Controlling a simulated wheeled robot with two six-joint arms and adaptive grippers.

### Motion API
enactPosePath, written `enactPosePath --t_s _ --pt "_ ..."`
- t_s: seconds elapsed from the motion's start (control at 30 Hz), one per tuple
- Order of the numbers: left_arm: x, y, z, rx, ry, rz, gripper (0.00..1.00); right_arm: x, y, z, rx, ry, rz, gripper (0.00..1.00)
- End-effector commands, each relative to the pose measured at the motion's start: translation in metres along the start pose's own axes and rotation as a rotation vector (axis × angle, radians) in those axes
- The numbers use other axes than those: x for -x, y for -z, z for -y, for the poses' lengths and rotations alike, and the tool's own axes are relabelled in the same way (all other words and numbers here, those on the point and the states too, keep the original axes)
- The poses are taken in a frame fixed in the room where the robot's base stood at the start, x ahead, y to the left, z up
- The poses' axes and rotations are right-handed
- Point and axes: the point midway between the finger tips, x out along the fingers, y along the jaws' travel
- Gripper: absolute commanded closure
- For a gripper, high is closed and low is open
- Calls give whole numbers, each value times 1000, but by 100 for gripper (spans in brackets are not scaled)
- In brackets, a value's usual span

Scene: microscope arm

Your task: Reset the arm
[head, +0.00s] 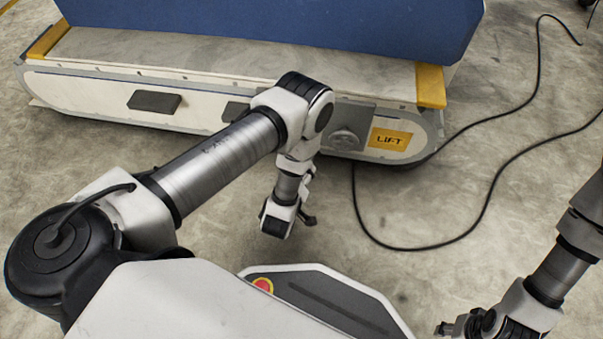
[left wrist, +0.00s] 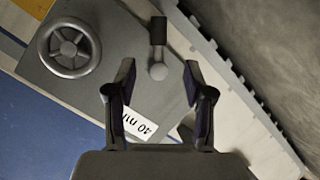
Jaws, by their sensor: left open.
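In the left wrist view a grey panel (left wrist: 100,85) carries a spoked handwheel (left wrist: 68,47) and a short lever (left wrist: 158,45) with a dark grip and a pale round end. My left gripper (left wrist: 160,72) is open and empty. The lever's round end shows between its fingertips; I cannot tell the distance. In the head view the handwheel (head: 345,139) is on the machine's base beside a yellow LIFT label (head: 390,139). My left fingers are not clear there. My right gripper (head: 446,328) is at the bottom edge, its jaws unclear.
The long white base (head: 70,97) bears a large blue housing (head: 270,30) and has yellow end strips (head: 430,86). A black cable (head: 480,215) loops over the concrete floor on the right. The floor between the base and my body is otherwise open.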

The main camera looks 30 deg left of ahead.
Motion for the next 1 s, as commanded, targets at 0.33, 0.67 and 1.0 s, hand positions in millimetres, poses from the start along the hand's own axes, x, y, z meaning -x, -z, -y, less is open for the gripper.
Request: enactPosePath --t_s 0.33,0.67,1.0 --pt "6 1 0 0 0 -2 47 0 0 0 0 0 0 56" --pt "5 8 -7 2 -8 -9 47 4 0 0 0 0 0 56" --pt "53 125 -55 -79 144 102 47 72 -1 1 3 0 2 56"
